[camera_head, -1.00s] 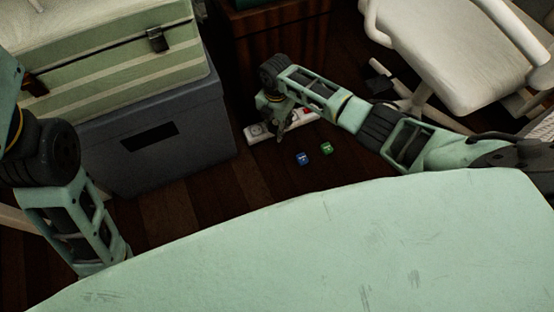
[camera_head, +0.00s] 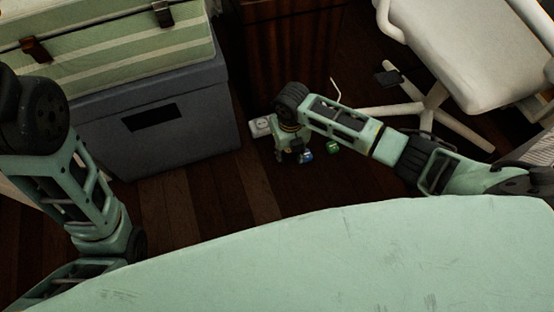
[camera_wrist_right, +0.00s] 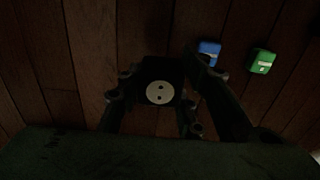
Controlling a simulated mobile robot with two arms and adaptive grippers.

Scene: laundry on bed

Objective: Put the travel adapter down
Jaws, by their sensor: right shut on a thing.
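The travel adapter (camera_wrist_right: 158,92) is a dark block with a pale round socket face and two dark holes, seen in the right wrist view. My right gripper (camera_wrist_right: 160,88) is shut on it, with fingers on both sides. In the head view my right gripper (camera_head: 292,150) points down low over the wooden floor, just left of a small blue block; the adapter cannot be made out there. Whether the adapter touches the floor I cannot tell. My left arm shows at the left of the head view, but its gripper does not.
The blue block (camera_head: 307,155) and a green block (camera_head: 333,148) lie right of my right gripper. A white power strip (camera_head: 260,127) lies behind it, partly hidden. A grey box (camera_head: 190,140) stands left, a white chair (camera_head: 455,55) right. Floor between box and gripper is clear.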

